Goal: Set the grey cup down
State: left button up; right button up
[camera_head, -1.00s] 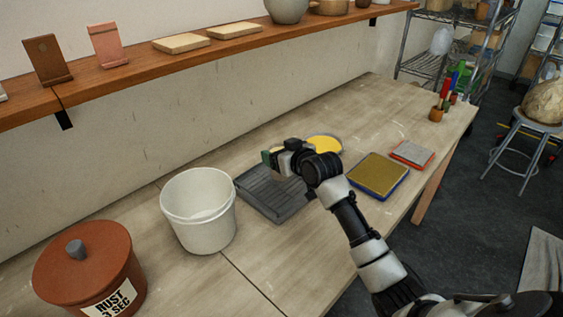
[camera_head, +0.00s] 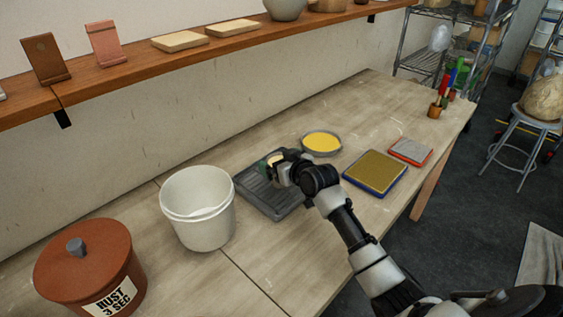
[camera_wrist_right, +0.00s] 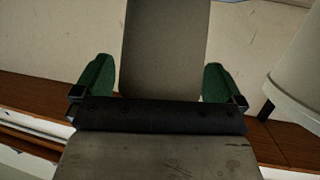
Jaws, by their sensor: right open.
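My right gripper (camera_head: 275,168) is low over the dark grey ridged tray (camera_head: 262,203) on the bench. In the right wrist view, its two green fingers (camera_wrist_right: 160,85) are apart. A plain grey surface, which looks like the grey cup (camera_wrist_right: 166,45), lies between them, close to both fingers; I cannot tell if they touch it. In the head view the cup is mostly hidden by the gripper; a small pale patch shows between the fingers. Whether its base rests on the tray is hidden. My left gripper is not in view.
A white bucket (camera_head: 198,215) stands left of the tray, and a rust-coloured lidded pot (camera_head: 95,270) further left. A yellow-filled round dish (camera_head: 322,143), a blue-edged tray (camera_head: 375,173) and a red-edged tray (camera_head: 411,151) lie to the right. A wooden shelf (camera_head: 150,68) runs above.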

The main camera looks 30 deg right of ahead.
jog(key=shift+r, duration=0.25)
jog(key=shift+s, duration=0.3)
jog(key=b+v, duration=0.1)
jog(key=v, duration=1)
jog(key=shift+s, duration=0.2)
jog(key=shift+d, duration=0.1)
